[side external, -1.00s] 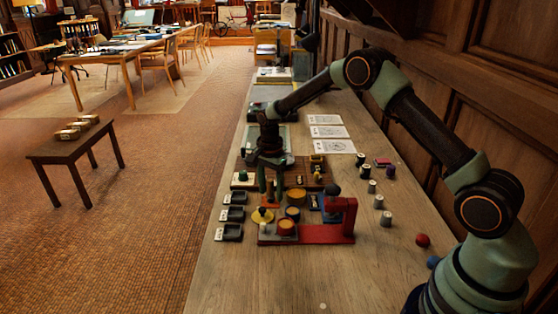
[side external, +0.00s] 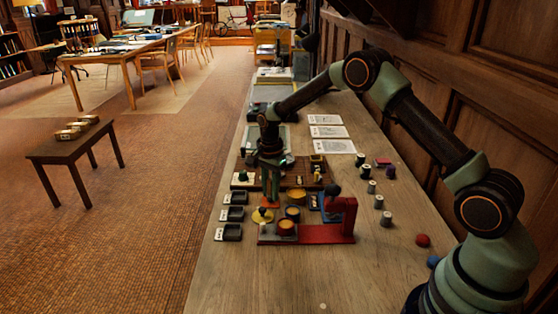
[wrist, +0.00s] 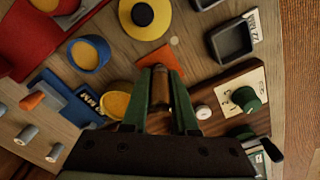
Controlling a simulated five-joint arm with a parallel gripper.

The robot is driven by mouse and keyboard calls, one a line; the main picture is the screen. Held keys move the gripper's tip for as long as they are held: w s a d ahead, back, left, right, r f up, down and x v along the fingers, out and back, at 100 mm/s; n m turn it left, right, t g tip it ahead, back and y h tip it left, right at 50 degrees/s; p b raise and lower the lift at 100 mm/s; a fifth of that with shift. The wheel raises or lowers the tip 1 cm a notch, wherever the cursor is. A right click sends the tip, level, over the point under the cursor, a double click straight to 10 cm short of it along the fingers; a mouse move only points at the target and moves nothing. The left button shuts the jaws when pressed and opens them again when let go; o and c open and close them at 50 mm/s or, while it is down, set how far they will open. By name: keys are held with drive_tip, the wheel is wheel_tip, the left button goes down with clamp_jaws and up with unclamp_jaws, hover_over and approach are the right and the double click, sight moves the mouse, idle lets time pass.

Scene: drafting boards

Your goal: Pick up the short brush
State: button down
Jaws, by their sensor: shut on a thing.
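My gripper (side external: 270,197) points straight down over the crowded middle of the bench. In the wrist view its green fingers (wrist: 159,85) are shut on a narrow brown, copper-coloured piece (wrist: 160,88), which I take to be the short brush. It lies lengthwise between the fingers. An orange patch (wrist: 163,57) shows just beyond the fingertips; I cannot tell whether it is part of the brush or a pad beneath. The brush is too small and covered to make out in the side view, and I cannot tell whether it touches the surface.
A red stand (side external: 318,235) is in front of my gripper. A yellow disc with a black knob (wrist: 150,14), a blue-rimmed round pot (wrist: 88,54) and a dark tray (wrist: 231,40) are close by. Grey spools (side external: 386,219) stand at right. The bench's front is mostly clear.

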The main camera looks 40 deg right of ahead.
wheel_tip(320, 180, up, 19)
hover_over(296, 194)
wheel_tip(296, 194, down, 11)
drive_tip(key=shift+w+d+f, duration=0.1)
drive_tip(key=shift+d+f, duration=0.05)
drive_tip(key=shift+f, duration=2.65)
drive_tip(key=shift+f, duration=0.7)
idle(0.4)
wheel_tip(296, 194, up, 7)
drive_tip(key=shift+r, duration=0.15)
idle(0.8)
idle(0.4)
